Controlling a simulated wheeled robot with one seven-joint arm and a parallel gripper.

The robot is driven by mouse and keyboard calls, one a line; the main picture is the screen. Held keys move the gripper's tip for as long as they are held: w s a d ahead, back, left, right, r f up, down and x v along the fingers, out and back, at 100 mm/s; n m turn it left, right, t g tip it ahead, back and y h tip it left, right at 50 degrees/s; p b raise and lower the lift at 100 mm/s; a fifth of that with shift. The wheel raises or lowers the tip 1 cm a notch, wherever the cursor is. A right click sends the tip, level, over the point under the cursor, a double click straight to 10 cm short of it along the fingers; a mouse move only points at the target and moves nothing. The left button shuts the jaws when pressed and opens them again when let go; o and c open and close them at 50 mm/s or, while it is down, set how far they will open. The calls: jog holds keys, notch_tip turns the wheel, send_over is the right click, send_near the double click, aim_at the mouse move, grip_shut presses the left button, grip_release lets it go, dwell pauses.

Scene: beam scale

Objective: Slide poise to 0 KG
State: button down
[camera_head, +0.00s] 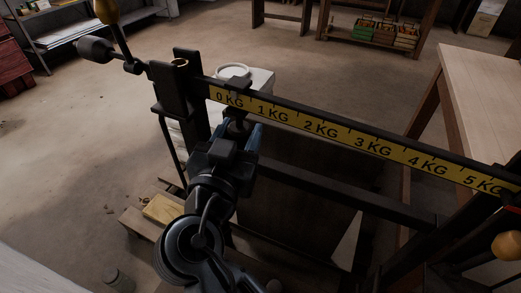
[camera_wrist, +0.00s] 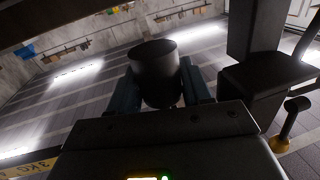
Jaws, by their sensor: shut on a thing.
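The yellow scale strip (camera_head: 335,138) on the dark beam reads from 0 KG at the left to 5 KG at the right. The dark poise (camera_head: 237,84) is on the beam near the 0 KG label, with its upper part above the strip and its lower part below. My gripper (camera_head: 240,132) is under the beam there, shut on the poise's lower part. In the wrist view the poise's dark cylinder (camera_wrist: 156,72) stands between my two fingers (camera_wrist: 160,92). The poise's exact alignment with the zero mark is hard to tell.
A dark upright post (camera_head: 190,95) holds the beam's left end, close left of my gripper. A counterweight (camera_head: 96,50) sticks out beyond it. A wooden table (camera_head: 485,85) stands at the right, and an orange knob (camera_head: 508,246) is near the beam's right end.

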jog(key=shift+w+a+r, duration=0.1)
jog(key=shift+w+a, duration=0.1)
jog(key=shift+a, duration=0.55)
jog(key=c, duration=0.6)
grip_release()
jog(key=shift+a, duration=0.1)
jog(key=s+a+b, duration=0.1)
jog(key=s, duration=0.6)
jog(key=shift+s, duration=0.35)
